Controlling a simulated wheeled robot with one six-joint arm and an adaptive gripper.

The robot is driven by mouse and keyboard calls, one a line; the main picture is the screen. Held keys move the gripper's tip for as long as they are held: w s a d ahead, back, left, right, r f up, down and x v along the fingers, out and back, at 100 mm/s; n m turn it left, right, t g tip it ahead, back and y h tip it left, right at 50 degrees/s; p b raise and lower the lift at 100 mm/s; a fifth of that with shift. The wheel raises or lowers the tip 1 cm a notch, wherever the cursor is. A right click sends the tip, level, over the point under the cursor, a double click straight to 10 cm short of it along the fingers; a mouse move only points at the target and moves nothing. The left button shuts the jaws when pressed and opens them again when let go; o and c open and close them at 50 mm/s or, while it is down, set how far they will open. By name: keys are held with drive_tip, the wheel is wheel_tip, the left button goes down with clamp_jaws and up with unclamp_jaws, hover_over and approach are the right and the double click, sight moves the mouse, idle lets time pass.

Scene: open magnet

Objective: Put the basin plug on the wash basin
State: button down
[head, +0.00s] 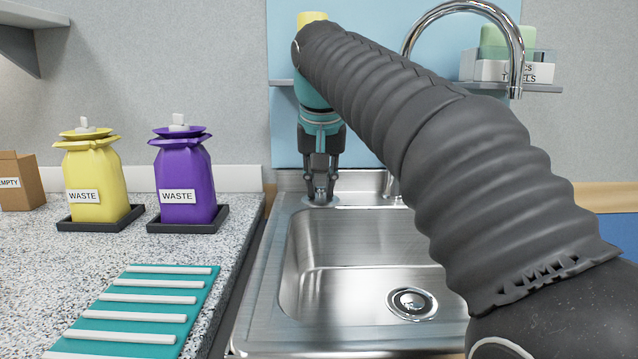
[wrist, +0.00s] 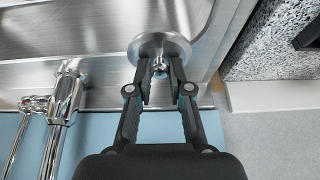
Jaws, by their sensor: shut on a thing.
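My gripper (head: 320,188) points down at the back left corner of the steel wash basin (head: 268,290). Its fingers are closed around the knob of the basin plug (head: 309,203), a shiny round metal disc. In the wrist view the plug (wrist: 145,45) shows between and beyond the fingertips (wrist: 158,75), over the basin's rim (wrist: 100,72). I cannot tell whether the disc touches the rim. The basin's drain (head: 411,303) shows in the bowl's floor, away from the plug. My arm hides the basin's right side.
A chrome tap (head: 515,50) arches over the basin behind my arm. On the speckled counter at left stand a yellow waste bag (head: 92,172), a purple waste bag (head: 184,175), a cardboard box (head: 20,182) and a teal ribbed mat (head: 150,312). The bowl is clear.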

sight(320, 186)
drive_tip(key=shift+w, duration=0.5)
drive_tip(key=w, duration=0.3)
drive_tip(key=shift+p, duration=0.35)
drive_tip(key=shift+s+f+b, duration=0.2)
drive_tip(key=shift+f+b, duration=0.1)
drive_tip(key=shift+f, duration=0.5)
drive_tip(key=shift+f, duration=0.2)
drive_tip(key=c, duration=1.1)
unclamp_jaws()
